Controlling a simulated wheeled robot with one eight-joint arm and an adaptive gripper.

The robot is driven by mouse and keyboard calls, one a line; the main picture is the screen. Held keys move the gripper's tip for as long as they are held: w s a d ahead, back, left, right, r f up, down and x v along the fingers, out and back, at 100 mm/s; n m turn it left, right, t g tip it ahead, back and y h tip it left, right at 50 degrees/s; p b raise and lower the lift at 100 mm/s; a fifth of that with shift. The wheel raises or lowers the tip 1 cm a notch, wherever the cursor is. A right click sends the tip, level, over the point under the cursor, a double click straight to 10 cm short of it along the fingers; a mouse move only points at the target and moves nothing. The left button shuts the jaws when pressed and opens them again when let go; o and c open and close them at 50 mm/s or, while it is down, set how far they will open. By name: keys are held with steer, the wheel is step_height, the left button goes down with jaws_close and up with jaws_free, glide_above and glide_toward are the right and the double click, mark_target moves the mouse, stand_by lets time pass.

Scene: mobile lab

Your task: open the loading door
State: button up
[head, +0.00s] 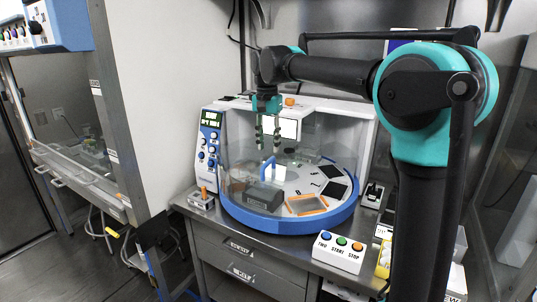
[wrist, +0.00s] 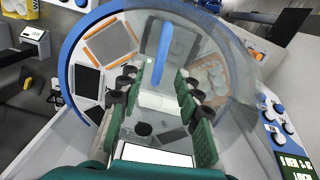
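The loading door (head: 238,178) is a clear curved panel at the front of the round white-and-blue machine. It carries an upright blue handle (head: 268,168). Whether the door is fully closed is hard to tell through the clear plastic. My gripper (head: 268,144) points down above the handle, its two green fingers spread and empty. In the wrist view the handle (wrist: 162,52) lies ahead of the gap between my fingertips (wrist: 157,78), apart from both fingers.
Inside, the turntable (head: 292,178) holds a dark box, an orange-framed tray and black plates. A control panel (head: 208,140) stands at left. A button box (head: 338,252) sits on the bench at front right. A tall white wall panel (head: 150,90) stands left of the machine.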

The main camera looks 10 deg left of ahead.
step_height(320, 180, up, 7)
stand_by(0.3)
